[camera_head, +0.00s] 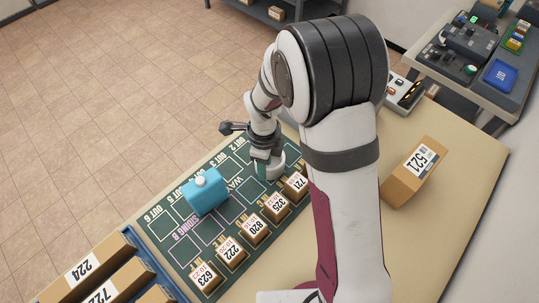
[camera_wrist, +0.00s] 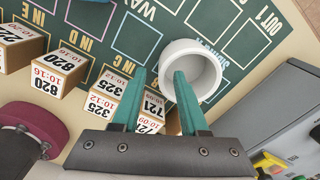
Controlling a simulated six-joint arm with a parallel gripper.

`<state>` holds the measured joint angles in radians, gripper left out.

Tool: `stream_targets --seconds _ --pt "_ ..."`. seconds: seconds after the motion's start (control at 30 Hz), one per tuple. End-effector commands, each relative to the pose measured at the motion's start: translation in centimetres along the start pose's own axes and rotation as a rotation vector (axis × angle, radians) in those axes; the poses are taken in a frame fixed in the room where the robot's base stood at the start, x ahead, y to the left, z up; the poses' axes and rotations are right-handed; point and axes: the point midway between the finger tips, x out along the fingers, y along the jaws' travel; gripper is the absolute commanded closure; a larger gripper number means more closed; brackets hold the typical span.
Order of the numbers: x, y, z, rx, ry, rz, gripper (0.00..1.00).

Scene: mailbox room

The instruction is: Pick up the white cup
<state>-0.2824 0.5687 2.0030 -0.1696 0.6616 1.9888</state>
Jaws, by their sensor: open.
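The white cup (camera_wrist: 208,60) stands open side up on the green marked mat (camera_wrist: 120,28), its inside facing the wrist camera. In the head view the cup (camera_head: 279,163) is partly hidden by my gripper (camera_head: 262,166). My gripper (camera_wrist: 158,74) is open with two teal fingers. In the wrist view the right finger overlaps the cup's opening and the left finger lies outside its left side. I cannot tell whether either finger touches the cup. Nothing is held.
A row of small numbered boxes (camera_head: 254,229) stands along the mat close to the cup. A blue mailbox-shaped object (camera_head: 205,192) is on the mat. A larger box (camera_head: 414,172) sits on the right of the table. A grey machine (camera_wrist: 272,112) is at the right in the wrist view.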

Motion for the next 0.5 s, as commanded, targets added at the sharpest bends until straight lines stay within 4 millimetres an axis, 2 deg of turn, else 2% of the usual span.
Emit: stream_targets --seconds 0.13,0.37,0.4,0.5 --pt "2.6 -0.2 -0.2 -0.002 0.001 0.001 0.56" --pt "3.1 -0.3 -0.1 -0.001 -0.001 -0.001 0.56" --pt "3.1 -0.3 -0.1 -0.001 -0.001 -0.001 0.58" --pt "3.1 -0.3 -0.1 -0.001 0.0 -0.001 0.76"
